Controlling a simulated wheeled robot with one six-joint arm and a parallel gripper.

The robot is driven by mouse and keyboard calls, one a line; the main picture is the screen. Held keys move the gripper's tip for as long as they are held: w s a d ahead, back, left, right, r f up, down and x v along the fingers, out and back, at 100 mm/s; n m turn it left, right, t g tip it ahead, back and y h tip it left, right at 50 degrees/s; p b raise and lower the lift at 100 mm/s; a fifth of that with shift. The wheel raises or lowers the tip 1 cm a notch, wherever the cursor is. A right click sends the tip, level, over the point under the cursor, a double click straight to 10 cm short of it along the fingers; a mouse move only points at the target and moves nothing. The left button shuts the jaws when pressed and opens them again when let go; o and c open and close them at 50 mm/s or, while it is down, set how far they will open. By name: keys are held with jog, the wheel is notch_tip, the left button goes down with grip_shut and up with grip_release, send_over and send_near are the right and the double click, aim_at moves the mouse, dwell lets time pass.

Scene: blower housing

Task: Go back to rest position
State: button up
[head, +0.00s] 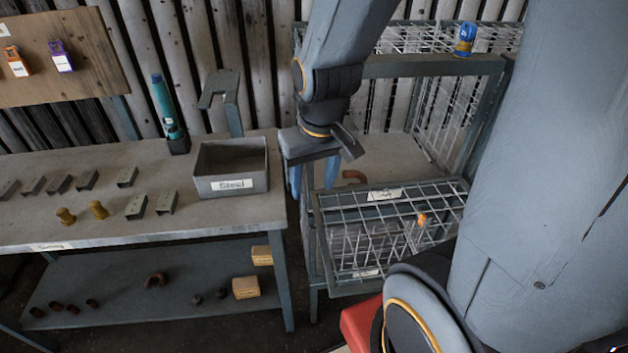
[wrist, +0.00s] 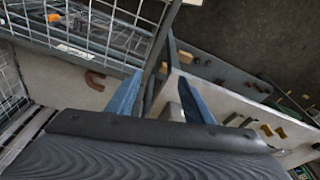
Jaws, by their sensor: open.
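My gripper (head: 314,186) hangs from the arm near the middle of the head view, with its blue fingers pointing down. It is between the workbench's right end and the wire cage. In the wrist view its two blue fingers (wrist: 160,105) are spread apart with nothing between them. A brown curved pipe piece (head: 354,177) lies on the cage's floor just right of the gripper. It also shows in the wrist view (wrist: 94,80), left of the fingers, apart from them.
The wire cage (head: 440,190) has a folded-down mesh front. On the workbench (head: 230,215) stand a grey bin labelled Steel (head: 232,187), several metal brackets (head: 127,176) and two yellow fittings (head: 98,209). A blue can (head: 465,40) stands atop the cage. The bench's lower shelf (head: 120,290) holds small parts.

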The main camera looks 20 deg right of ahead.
jog(key=shift+g, duration=0.4)
notch_tip(320, 180, down, 7)
jog(key=b, duration=0.6)
jog(key=shift+f, duration=0.1)
